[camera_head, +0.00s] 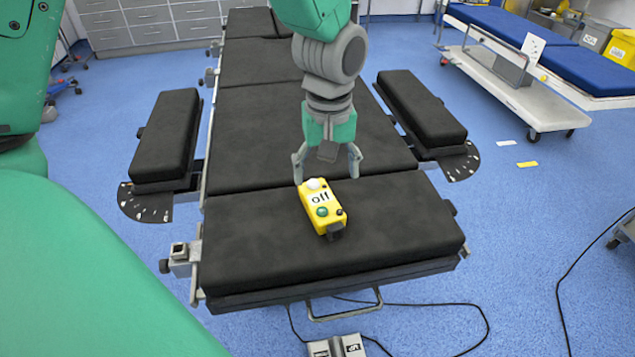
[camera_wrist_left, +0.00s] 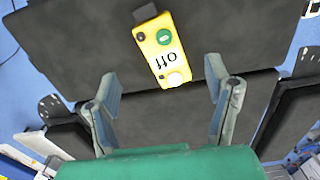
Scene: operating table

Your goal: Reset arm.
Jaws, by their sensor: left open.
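My left gripper (camera_head: 327,162) is open above the black operating table (camera_head: 250,240), with its fingers spread and pointing down. A yellow control box (camera_head: 322,207) marked "off" lies on the near section of the table, just in front of the gripper. It has a white knob, a green button and a dark button on top. In the left wrist view the box (camera_wrist_left: 161,50) lies beyond the open fingers (camera_wrist_left: 160,100), with nothing between them. The gripper looks apart from the box. My right gripper is not in view.
Padded side boards (camera_head: 168,135) and (camera_head: 420,108) flank the table. A trolley with a blue mattress (camera_head: 560,55) stands at the right. A grey foot pedal (camera_head: 338,346) and black cables lie on the blue floor in front. Drawer cabinets (camera_head: 150,22) stand behind.

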